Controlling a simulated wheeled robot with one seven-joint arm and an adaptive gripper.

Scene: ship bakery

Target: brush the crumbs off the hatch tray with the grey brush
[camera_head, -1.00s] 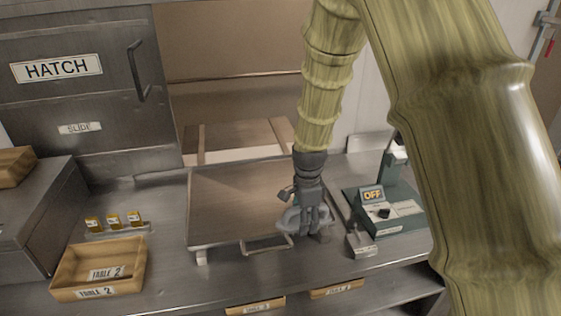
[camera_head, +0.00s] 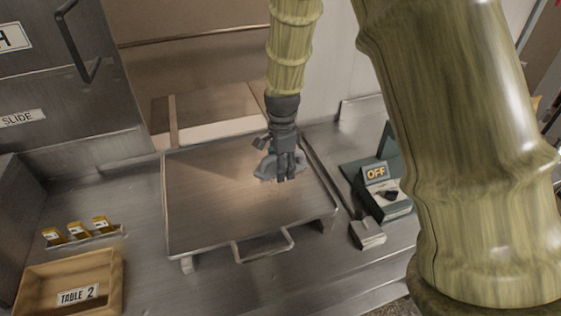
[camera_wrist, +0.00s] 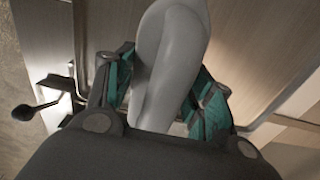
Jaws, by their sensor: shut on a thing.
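The hatch tray (camera_head: 205,215) is a flat, brownish metal tray with raised side edges and a wire handle at its front. It stands on the steel counter before the hatch opening. My gripper (camera_head: 281,172) is over the tray's right half, pointing down. In the wrist view my gripper (camera_wrist: 165,88) has its teal-padded fingers closed on a smooth pale grey thing, which I take to be the grey brush (camera_wrist: 172,45). Its bristles are hidden, and I cannot tell whether it touches the tray. I cannot make out crumbs on the tray.
A wooden box labelled TABLE 2 (camera_head: 72,270) and a rack of small yellow-fronted blocks (camera_head: 78,234) stand at left. A green device with an OFF sign (camera_head: 376,173) and a small grey block (camera_head: 367,234) stand close right of the tray. The sliding hatch door (camera_head: 70,90) is at back left.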

